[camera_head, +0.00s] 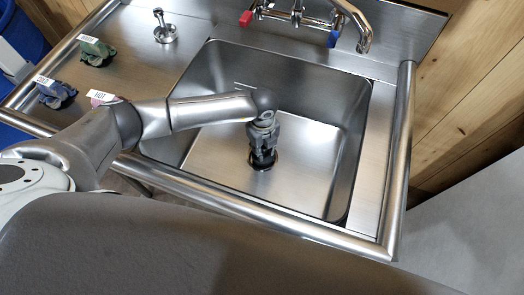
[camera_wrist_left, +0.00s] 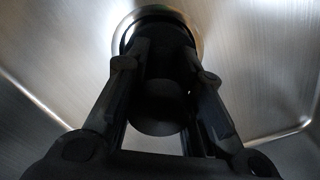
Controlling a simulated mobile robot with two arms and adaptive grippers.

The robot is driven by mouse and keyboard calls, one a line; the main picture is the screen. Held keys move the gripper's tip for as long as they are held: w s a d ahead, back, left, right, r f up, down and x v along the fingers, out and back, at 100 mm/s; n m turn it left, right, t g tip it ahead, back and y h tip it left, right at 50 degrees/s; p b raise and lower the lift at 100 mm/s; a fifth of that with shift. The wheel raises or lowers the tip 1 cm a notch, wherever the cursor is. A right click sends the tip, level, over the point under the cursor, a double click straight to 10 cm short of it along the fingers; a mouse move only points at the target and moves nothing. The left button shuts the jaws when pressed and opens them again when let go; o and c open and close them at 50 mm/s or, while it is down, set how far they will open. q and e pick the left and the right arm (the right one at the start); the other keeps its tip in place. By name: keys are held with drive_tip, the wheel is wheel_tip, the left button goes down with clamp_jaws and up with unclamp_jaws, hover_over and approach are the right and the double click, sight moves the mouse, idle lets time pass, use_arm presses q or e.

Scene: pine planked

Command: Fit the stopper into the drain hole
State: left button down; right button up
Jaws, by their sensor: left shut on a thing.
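My left gripper (camera_head: 263,157) points down inside the steel sink (camera_head: 215,160), right over the drain hole (camera_head: 252,165). In the left wrist view, its two dark fingers (camera_wrist_left: 160,72) are shut on a dark rounded thing, which looks like the stopper (camera_wrist_left: 160,110). The bright rim of the drain hole (camera_wrist_left: 122,28) shows just beyond the fingertips. The fingers hide most of the hole, and I cannot tell whether the stopper touches it or sits in it. My right gripper is not in view.
The sink walls surround my left gripper. A faucet (camera_head: 362,35) with red and blue handles stands behind the basin.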

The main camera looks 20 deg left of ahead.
use_arm(q)
wheel_tip(320, 180, down, 2)
drive_tip(key=shift+a+f, duration=0.1)
drive_tip(key=shift+f, duration=0.15)
drive_tip(key=shift+s, duration=0.1)
drive_tip(key=shift+f, duration=0.1)
drive_tip(key=shift+f, duration=0.15)
drive_tip(key=c, duration=1)
unclamp_jaws()
drive_tip(key=shift+r, duration=0.2)
